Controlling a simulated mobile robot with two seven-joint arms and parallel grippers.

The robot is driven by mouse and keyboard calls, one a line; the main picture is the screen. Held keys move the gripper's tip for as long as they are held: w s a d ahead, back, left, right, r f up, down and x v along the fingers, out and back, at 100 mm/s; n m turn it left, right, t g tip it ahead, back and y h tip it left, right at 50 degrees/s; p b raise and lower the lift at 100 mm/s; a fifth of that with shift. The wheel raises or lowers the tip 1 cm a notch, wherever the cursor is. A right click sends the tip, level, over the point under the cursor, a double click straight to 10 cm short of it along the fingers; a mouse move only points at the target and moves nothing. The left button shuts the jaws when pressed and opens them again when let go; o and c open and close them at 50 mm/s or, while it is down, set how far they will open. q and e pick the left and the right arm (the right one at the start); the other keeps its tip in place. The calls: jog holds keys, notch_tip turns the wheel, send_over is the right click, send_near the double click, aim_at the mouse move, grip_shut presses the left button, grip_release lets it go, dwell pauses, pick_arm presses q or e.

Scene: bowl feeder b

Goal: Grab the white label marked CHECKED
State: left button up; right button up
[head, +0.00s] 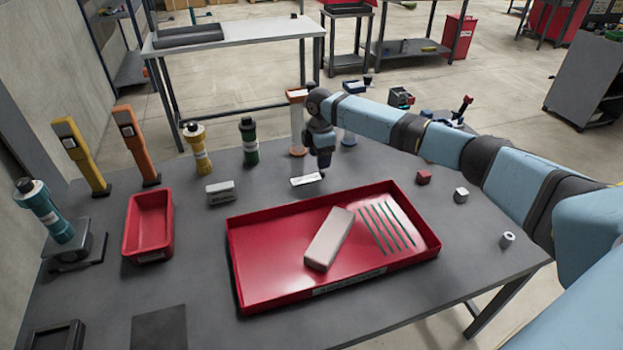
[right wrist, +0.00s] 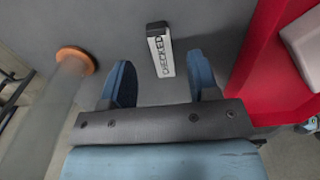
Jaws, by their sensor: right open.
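The white label marked CHECKED (right wrist: 164,55) lies on the grey table in the right wrist view, its lettering readable and a dark strip at one end. In the head view it is the small white piece (head: 306,179) behind the red tray. My right gripper (right wrist: 158,82) is open, and the label lies ahead of the space between its two blue fingers, apart from both. In the head view my right gripper (head: 322,170) hangs over the table close by the label, pointing down. My left gripper is not in view.
The red tray (head: 262,296) with a pale block (head: 329,239) stands close in front of the label. An orange-based clear column (right wrist: 72,60) stands on the other side. A grey labelled block (head: 220,193), a small red bin (head: 149,226) and several bottles are further left.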

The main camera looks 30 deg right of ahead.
aim_at(321, 172)
jog(key=f, duration=0.5)
jog(key=shift+w+d+f, duration=0.1)
jog(key=shift+d+f, duration=0.2)
jog(key=shift+f, duration=0.1)
jog(key=c, duration=1)
